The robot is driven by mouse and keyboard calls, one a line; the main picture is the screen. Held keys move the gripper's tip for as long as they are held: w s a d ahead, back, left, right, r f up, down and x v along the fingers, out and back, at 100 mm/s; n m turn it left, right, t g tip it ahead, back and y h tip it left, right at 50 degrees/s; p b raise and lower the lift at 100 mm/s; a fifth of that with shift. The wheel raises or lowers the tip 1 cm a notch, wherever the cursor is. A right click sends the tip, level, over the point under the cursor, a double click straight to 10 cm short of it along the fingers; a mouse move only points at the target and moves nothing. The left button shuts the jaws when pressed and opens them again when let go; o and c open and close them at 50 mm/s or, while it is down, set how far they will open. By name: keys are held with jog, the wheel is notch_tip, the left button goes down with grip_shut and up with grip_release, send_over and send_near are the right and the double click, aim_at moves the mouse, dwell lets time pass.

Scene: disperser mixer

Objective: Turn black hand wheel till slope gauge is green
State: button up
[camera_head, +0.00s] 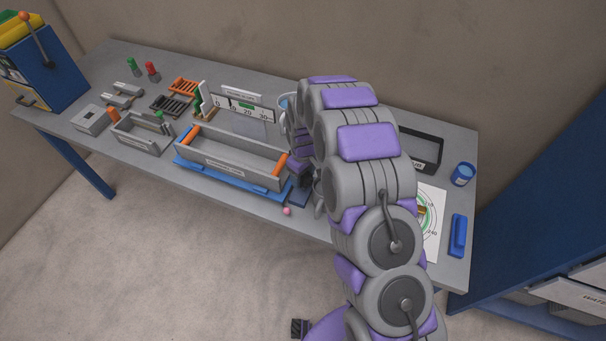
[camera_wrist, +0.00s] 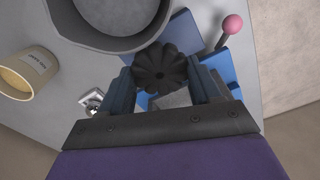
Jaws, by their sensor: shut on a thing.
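The black hand wheel (camera_wrist: 160,68) has a lobed rim and sits between the fingers of my gripper (camera_wrist: 163,80) in the wrist view. The gripper is shut on it. In the head view my gripper (camera_head: 304,180) is at the right end of a blue base (camera_head: 225,180), and the wheel cannot be made out there.
A pink ball knob (camera_wrist: 232,24) on a lever is close to the wheel; it also shows in the head view (camera_head: 287,211). A large grey round vessel (camera_wrist: 105,20) and a cream cup (camera_wrist: 32,72) are near my gripper. A black tray (camera_head: 422,150) is right of my arm.

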aim_at(303, 177)
jog(key=m, duration=0.4)
jog(key=shift+m+p, duration=0.3)
jog(key=shift+m, duration=0.1)
jog(key=o, duration=1.1)
jog(key=shift+c, duration=0.2)
notch_tip(303, 177, up, 17)
jog(key=shift+p, duration=0.3)
jog(key=shift+r, duration=0.1)
